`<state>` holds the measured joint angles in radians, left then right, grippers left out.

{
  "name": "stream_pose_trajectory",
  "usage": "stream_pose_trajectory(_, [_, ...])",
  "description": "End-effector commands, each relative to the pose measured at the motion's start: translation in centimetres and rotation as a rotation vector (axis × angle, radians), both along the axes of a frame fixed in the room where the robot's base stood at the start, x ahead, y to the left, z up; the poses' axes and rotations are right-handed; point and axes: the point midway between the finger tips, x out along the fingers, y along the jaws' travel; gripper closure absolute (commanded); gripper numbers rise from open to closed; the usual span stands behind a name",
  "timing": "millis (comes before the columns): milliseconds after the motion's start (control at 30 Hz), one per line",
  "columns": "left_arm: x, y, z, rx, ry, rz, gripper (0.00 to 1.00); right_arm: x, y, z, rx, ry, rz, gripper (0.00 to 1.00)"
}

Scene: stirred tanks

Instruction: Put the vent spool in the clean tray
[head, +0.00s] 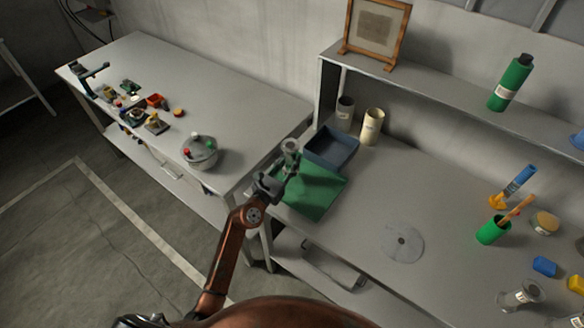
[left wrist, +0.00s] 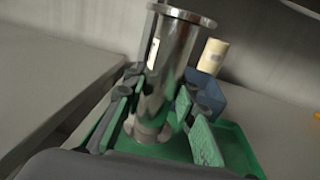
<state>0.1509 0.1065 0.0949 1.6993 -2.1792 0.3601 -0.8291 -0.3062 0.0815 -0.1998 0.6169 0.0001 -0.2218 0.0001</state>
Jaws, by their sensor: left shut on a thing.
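A shiny metal flanged spool with a pale label, which I take for the vent spool, is upright in the head view (head: 290,150) and slightly tilted in the left wrist view (left wrist: 172,65). My left gripper (head: 281,177) is shut on it, with fingers (left wrist: 165,105) on both sides. The spool is over the far part of a flat green tray (head: 312,198), also seen in the left wrist view (left wrist: 235,150). I cannot tell whether its lower flange touches the tray. Which tray is the clean one is not marked. My right gripper is not in view.
Another flanged metal piece (head: 520,295) stands lower right. The bench centre is mostly clear.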

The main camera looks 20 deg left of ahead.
Motion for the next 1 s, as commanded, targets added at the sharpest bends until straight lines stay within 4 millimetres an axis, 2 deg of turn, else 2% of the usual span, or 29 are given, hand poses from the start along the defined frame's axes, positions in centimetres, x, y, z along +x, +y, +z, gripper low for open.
stream_pose_trajectory(167, [1.0, 0.1, -1.1, 0.002, -0.001, 0.000, 1.00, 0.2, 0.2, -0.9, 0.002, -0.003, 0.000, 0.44])
stream_pose_trajectory(333, [0.9, 0.1, -4.0, 0.002, 0.001, 0.000, 1.00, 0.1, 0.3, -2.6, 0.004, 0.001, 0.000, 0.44])
stream_pose_trajectory(767, [0.9, 0.1, -4.3, 0.001, -0.002, 0.001, 1.00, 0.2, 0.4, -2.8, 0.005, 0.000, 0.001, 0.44])
stream_pose_trajectory(800, [0.9, 0.1, -4.3, 0.001, -0.001, 0.001, 0.73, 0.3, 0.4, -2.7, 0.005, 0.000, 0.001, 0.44])
stream_pose_trajectory(1000, [0.9, 0.1, -4.2, 0.001, -0.001, 0.001, 0.59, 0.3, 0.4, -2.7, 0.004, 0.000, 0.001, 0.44])
